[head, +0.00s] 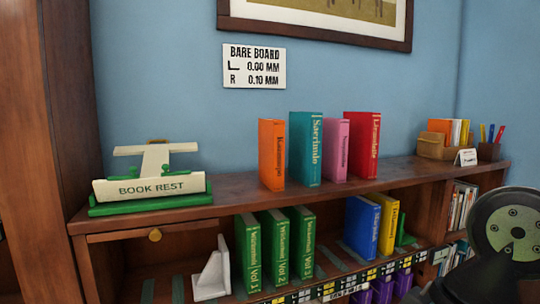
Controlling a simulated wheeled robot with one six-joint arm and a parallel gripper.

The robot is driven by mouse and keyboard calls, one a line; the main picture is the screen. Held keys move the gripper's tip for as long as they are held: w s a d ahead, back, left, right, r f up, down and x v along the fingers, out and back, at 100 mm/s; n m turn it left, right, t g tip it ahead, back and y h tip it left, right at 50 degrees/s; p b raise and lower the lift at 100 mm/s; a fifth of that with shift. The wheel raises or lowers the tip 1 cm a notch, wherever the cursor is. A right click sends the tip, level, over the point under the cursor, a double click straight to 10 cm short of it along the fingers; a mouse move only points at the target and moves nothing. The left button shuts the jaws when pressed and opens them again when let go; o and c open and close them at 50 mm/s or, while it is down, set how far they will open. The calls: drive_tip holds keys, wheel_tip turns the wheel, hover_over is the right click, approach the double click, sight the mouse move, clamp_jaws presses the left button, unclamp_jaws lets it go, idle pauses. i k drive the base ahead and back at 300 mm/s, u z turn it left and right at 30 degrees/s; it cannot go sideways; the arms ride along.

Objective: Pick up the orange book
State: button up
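The orange book (272,155) stands upright on top of the wooden bookcase, spine facing me. It is the leftmost of a short row, just left of the teal book (306,149), with a narrow gap at most between them. My gripper is not in view. Only a dark, rounded part of my arm shows at the lower right edge, well away from the orange book.
Pink (336,151) and red (362,146) books stand right of the teal one. A "BOOK REST" stand (150,188) is at the left, with bare top (232,186) before the orange book. A box (436,150) and pen holder (489,152) stand far right.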

sight(271, 132)
drive_tip(key=z, duration=0.4)
drive_tip(key=k, duration=0.5)
drive_tip(key=z, duration=0.45)
drive_tip(key=i, duration=1.1)
drive_tip(key=u, duration=0.85)
